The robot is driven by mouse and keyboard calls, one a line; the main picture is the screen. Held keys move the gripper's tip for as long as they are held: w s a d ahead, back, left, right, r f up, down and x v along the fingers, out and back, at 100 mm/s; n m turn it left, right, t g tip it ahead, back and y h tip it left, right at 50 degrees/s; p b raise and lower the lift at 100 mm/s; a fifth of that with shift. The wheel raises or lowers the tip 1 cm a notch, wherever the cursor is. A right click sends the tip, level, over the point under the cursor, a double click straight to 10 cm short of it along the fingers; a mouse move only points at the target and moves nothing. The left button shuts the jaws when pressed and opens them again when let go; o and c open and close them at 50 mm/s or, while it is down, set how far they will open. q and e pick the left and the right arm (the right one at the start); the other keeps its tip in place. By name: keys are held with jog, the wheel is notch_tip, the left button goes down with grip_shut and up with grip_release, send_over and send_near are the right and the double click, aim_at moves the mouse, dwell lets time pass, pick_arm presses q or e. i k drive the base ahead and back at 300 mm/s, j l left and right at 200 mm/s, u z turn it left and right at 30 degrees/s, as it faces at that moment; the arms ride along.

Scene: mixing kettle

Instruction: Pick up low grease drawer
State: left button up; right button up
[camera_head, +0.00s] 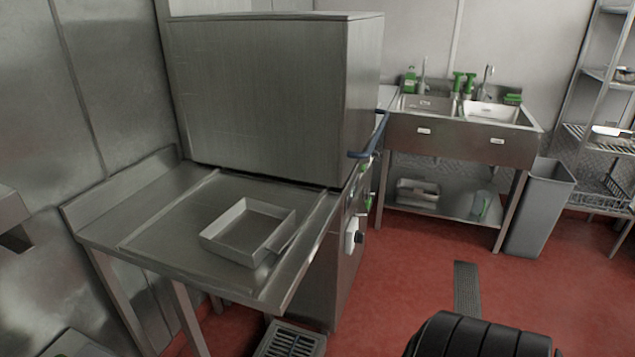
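A shallow rectangular metal tray (248,232), which looks like the grease drawer, lies on the steel side table (160,215) at the left of the camera_head view. It is open at the top and looks empty, with what may be a small lip at its right side. It rests flat and nothing touches it. A black ribbed part (478,338) at the bottom edge may be part of my own body. Neither of my grippers shows in this view.
A large steel hood machine (265,95) with a blue handle (370,140) stands behind the table. A double sink (460,135), a grey bin (540,210) and a wire rack (600,140) stand at the back right. The red floor (420,270) between is mostly clear.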

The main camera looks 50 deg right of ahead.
aim_at(245, 235)
jog(key=z, duration=1.3)
jog(key=u, duration=1.4)
jog(key=z, duration=1.4)
jog(key=i+l+u, duration=0.1)
jog(key=l+u, duration=0.4)
jog(key=u, duration=0.2)
jog(key=i+l+u, duration=0.1)
jog(key=l+u, duration=0.2)
